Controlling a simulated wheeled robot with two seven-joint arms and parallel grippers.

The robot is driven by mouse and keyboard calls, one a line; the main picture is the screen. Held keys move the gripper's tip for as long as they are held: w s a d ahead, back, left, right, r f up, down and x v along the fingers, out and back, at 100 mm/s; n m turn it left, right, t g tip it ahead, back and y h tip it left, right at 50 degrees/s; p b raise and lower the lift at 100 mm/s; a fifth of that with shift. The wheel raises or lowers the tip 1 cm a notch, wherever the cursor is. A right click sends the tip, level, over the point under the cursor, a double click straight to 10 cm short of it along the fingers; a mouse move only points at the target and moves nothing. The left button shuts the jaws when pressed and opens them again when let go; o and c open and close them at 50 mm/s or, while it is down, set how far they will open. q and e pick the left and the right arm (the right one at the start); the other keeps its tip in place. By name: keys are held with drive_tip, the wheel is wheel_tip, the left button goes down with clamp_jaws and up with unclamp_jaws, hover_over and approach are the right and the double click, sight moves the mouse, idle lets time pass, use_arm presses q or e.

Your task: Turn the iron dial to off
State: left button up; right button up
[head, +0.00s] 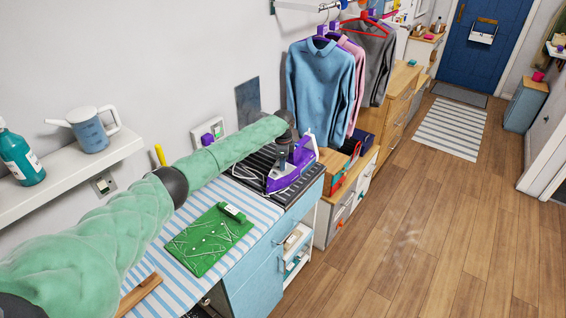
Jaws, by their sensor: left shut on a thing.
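The purple and white iron (291,176) stands on a dark ribbed mat (254,169) at the far end of the counter. My left arm reaches across the counter from the left. My left gripper (283,160) points down at the near side of the iron and is shut at its dial. The dial itself is hidden by the gripper, so its setting cannot be read. My right gripper is not in view.
A watering can (88,130) and a teal bottle (20,158) stand on the white shelf at left. Shirts (320,82) hang behind the iron. The wooden floor at right is clear.

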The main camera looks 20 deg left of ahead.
use_arm(q)
drive_tip(key=n+p, duration=0.1)
drive_tip(key=n, duration=0.5)
drive_tip(key=shift+r, duration=0.1)
drive_tip(key=n+p, duration=0.2)
drive_tip(key=n, duration=0.3)
drive_tip(key=shift+n+p, duration=0.3)
drive_tip(key=shift+n, duration=0.5)
drive_tip(key=n+p, duration=0.1)
drive_tip(key=n, duration=0.1)
drive_tip(key=shift+n, duration=0.3)
drive_tip(key=shift+d+n+p, duration=0.1)
drive_tip(key=shift+n+p, duration=0.3)
drive_tip(key=shift+n, duration=0.1)
drive_tip(key=shift+n+p, duration=0.3)
drive_tip(key=shift+n, duration=0.6)
drive_tip(key=n, duration=0.2)
drive_tip(key=shift+n, duration=2.2)
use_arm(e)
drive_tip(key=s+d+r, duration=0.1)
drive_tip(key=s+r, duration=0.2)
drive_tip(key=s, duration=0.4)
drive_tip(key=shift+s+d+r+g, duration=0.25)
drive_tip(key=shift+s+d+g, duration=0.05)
